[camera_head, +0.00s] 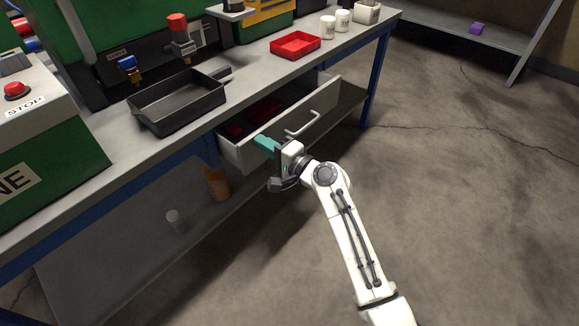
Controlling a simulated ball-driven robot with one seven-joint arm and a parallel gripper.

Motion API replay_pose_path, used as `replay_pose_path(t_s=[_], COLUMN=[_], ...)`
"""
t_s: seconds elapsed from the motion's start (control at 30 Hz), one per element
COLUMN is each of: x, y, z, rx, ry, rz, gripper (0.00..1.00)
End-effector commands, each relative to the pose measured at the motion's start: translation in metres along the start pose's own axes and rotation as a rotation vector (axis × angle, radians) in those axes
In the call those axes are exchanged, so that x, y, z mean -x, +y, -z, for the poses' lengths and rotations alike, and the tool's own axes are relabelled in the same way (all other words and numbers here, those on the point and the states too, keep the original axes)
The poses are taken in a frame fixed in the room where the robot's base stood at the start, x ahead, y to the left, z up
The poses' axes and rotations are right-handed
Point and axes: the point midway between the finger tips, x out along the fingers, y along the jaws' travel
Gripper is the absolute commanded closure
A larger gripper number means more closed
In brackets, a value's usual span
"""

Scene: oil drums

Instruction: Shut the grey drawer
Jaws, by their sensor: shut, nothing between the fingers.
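The grey drawer (328,112) is pulled out from under the workbench, with its inside visible from above. Its front panel carries a pale bar handle (303,124). Dark red items (262,108) lie inside it. My gripper (267,144) is at the left part of the drawer front, left of the handle. Its teal fingertips are shut with nothing between them. They touch or nearly touch the front panel; I cannot tell which. The wrist hides the lower left part of the panel.
The workbench (112,168) holds a black tray (178,100), a red tray (295,45) and white cups (328,26). A lower shelf (130,235) bears an orange container (217,184) and a white one (175,220). The floor (450,190) at right is clear.

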Motion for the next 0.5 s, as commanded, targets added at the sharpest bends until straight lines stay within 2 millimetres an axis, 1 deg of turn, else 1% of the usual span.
replay_pose_path(t_s=[0.03,0.2,0.3,0.4,0.5], x=[-0.015,-0.052,-0.068,-0.081,-0.089], y=[0.005,0.005,0.005,0.003,0.002], z=[-0.001,-0.001,-0.001,0.000,0.000], rx=[0.003,0.002,0.002,0.001,0.001], ry=[-0.003,-0.002,-0.001,-0.001,0.000], rz=[0.003,0.002,0.001,0.001,0.001], gripper=[1.00,1.00,1.00,1.00,1.00])
